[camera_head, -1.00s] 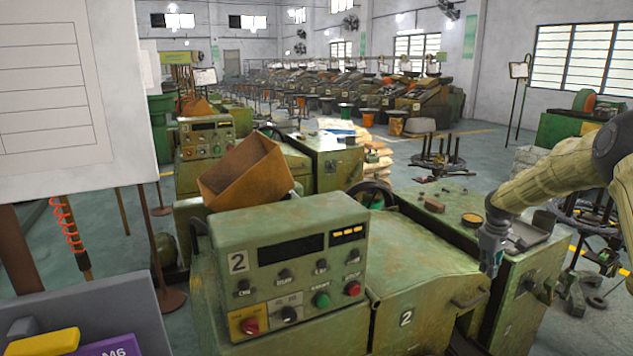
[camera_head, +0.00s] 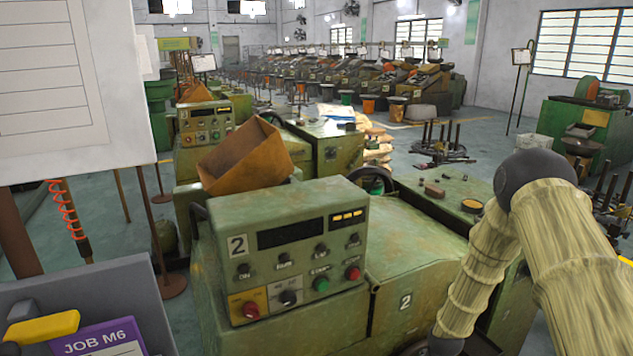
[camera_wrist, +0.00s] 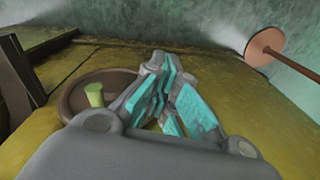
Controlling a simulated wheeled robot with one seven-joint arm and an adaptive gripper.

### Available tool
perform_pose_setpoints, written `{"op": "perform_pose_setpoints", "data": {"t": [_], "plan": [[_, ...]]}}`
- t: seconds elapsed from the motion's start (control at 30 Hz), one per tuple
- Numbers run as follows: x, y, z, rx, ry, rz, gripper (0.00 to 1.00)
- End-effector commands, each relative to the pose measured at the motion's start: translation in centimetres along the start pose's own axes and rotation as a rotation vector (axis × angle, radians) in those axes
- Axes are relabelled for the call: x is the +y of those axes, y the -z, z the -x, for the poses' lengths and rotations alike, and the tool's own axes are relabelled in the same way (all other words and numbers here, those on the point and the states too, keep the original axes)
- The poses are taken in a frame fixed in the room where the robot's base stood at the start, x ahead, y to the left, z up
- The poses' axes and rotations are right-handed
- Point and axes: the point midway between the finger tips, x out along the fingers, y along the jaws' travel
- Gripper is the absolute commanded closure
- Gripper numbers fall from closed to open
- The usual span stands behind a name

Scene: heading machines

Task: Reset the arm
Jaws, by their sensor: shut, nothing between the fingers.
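My arm (camera_head: 530,240) reaches in at the right of the head view, in a pale fabric sleeve with a dark round joint at its bend. It runs down out of the bottom edge, so my gripper is hidden there. In the wrist view my gripper (camera_wrist: 172,100) shows its grey fingers with teal pads drawn together, holding nothing. Under and behind it lie a yellow-green surface (camera_wrist: 215,85) and a brown round part (camera_wrist: 75,98) with a small yellow-green knob (camera_wrist: 94,95). I cannot tell if the fingers touch either.
The green machine numbered 2 (camera_head: 420,250) stands in front, its control panel (camera_head: 300,240) left of my arm. A white board (camera_head: 70,80) and a bin with a purple job card (camera_head: 100,338) are at left. Open floor (camera_head: 480,135) lies beyond, at right.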

Motion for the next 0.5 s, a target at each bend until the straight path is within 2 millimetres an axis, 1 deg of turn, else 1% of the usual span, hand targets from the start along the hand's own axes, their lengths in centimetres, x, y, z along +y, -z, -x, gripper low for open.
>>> {"op": "perform_pose_setpoints", "data": {"t": [0.03, 0.07, 0.1, 0.17, 0.2, 0.27, 0.3, 0.37, 0.4, 0.47, 0.5], "plan": [[-1.8, -2.5, -1.2, -0.01, 0.007, -0.014, 1.0], [-2.8, -3.8, -1.9, -0.012, 0.01, -0.026, 1.0], [-4.0, -5.6, -2.6, -0.015, 0.013, -0.043, 1.0], [-5.9, -8.4, -3.5, -0.019, 0.016, -0.068, 1.0], [-7.1, -10.4, -4.1, -0.021, 0.017, -0.086, 1.0], [-8.8, -13.3, -4.6, -0.026, 0.017, -0.114, 1.0], [-9.9, -15.4, -4.8, -0.03, 0.017, -0.131, 1.0], [-11.4, -18.4, -5.0, -0.035, 0.014, -0.16, 1.0], [-12.5, -20.6, -4.9, -0.041, 0.011, -0.178, 1.0], [-13.8, -23.6, -4.6, -0.045, 0.006, -0.204, 1.0], [-14.6, -25.5, -4.3, -0.049, 0.001, -0.222, 1.0]]}}
